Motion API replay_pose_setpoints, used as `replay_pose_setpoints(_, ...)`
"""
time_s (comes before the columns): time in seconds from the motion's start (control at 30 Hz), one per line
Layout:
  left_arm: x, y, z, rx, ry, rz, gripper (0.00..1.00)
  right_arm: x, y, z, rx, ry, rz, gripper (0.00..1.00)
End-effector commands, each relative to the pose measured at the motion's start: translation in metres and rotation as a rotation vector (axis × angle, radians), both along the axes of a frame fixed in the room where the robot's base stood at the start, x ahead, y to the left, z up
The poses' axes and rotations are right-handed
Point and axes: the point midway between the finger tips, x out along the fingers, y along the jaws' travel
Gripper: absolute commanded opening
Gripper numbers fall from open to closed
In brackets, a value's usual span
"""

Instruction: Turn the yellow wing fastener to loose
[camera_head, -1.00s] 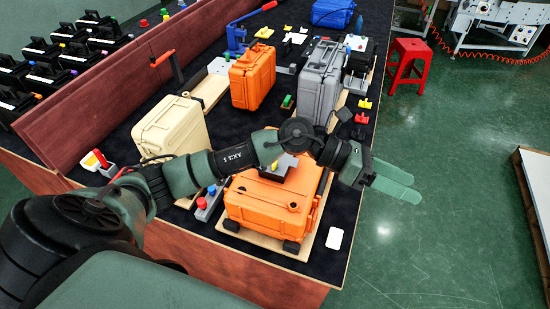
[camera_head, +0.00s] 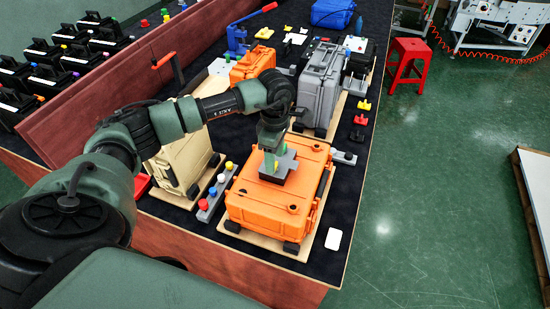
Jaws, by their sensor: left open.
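A small yellow winged piece (camera_head: 364,104), likely the yellow wing fastener, sits near the table's right edge. It is too small to tell which way its wings are turned. My left gripper (camera_head: 274,167) points down over the orange case (camera_head: 262,204) in the front middle, at the grey and black block (camera_head: 290,168) on its lid. Its green fingers are apart. I cannot tell whether they touch the block. The gripper is well away from the yellow piece. My right gripper is not in view.
A small red piece (camera_head: 360,119) sits just in front of the yellow one. A grey case (camera_head: 319,88) stands left of them, and a beige case (camera_head: 175,168) stands left of the orange one. A strip with coloured knobs (camera_head: 213,195) lies between those cases.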

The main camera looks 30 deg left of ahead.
Motion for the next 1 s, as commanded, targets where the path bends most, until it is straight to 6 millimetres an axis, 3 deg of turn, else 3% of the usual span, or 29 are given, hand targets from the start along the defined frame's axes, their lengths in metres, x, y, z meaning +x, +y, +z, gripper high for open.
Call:
replay_pose_setpoints(0.2,0.0,-0.001,-0.018,-0.001,0.001,-0.001,0.53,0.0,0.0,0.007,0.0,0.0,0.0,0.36)
replay_pose_setpoints(0.47,0.0,-0.001,-0.021,-0.002,-0.001,-0.001,0.53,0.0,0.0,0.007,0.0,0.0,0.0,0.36)
replay_pose_setpoints(0.67,0.0,-0.001,-0.02,-0.002,-0.001,-0.001,0.0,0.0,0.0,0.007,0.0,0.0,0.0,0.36)
replay_pose_setpoints(1.0,0.001,-0.001,-0.021,-0.002,-0.003,0.034,0.0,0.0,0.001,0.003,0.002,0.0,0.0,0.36)
